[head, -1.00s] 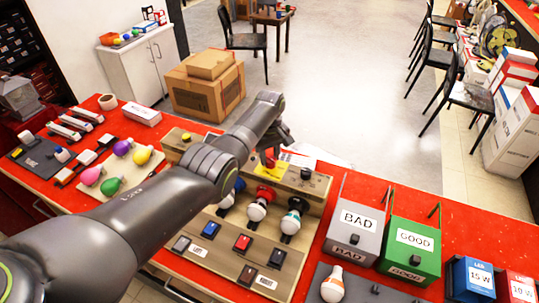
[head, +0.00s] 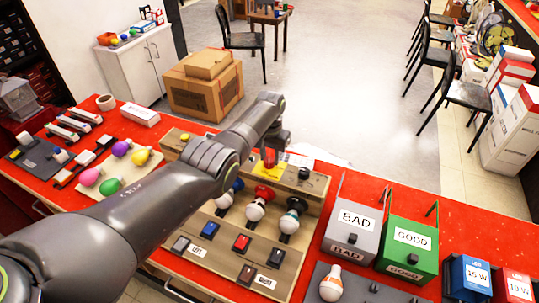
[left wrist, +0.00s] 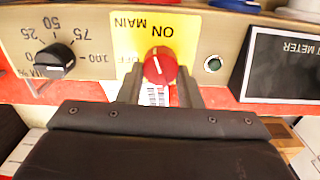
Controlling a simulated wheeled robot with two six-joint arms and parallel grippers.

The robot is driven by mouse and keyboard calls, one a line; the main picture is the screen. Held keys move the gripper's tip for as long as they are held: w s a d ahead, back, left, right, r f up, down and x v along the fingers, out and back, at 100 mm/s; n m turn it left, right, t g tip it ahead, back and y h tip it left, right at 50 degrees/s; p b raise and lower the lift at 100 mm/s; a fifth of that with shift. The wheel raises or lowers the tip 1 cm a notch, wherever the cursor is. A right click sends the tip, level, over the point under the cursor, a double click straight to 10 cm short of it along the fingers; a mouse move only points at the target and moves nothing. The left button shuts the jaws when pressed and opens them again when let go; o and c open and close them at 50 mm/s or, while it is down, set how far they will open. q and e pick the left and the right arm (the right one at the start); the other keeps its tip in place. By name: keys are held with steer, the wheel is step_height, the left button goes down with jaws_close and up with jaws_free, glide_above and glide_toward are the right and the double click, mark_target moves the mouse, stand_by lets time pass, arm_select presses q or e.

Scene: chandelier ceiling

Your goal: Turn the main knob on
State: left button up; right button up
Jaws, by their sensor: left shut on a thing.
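The red main knob (left wrist: 160,66) sits on a yellow plate (left wrist: 126,28) marked ON, MAIN and OFF, which appears upside down in the left wrist view. My left gripper (left wrist: 160,88) is shut on the knob, one finger on each side. A light mark shows on the knob's face, but I cannot tell its exact setting. In the head view my left gripper (head: 271,150) points down at the yellow plate at the back of the wooden test panel (head: 222,262). My forearm hides part of the panel. My right gripper is not in view.
A black dial (left wrist: 55,60) and a small green indicator (left wrist: 213,64) flank the knob, with a meter (left wrist: 285,60) beyond. Bulbs stand in sockets on the panel, including a white one (head: 254,211). BAD (head: 357,222) and GOOD (head: 413,240) boxes stand to the right.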

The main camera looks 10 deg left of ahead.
mark_target(271, 158)
arm_select(q)
steer(key=shift+d+m, duration=0.1)
steer(key=shift+m, duration=1.9)
steer(key=o, duration=1)
steer(key=shift+r, duration=0.1)
steer(key=shift+r, duration=0.25)
step_height(271, 158, up, 5)
steer(key=shift+f+p, duration=0.15)
steer(key=shift+p, duration=0.5)
step_height(271, 158, up, 12)
steer(key=b, duration=0.2)
steer(key=shift+b, duration=0.35)
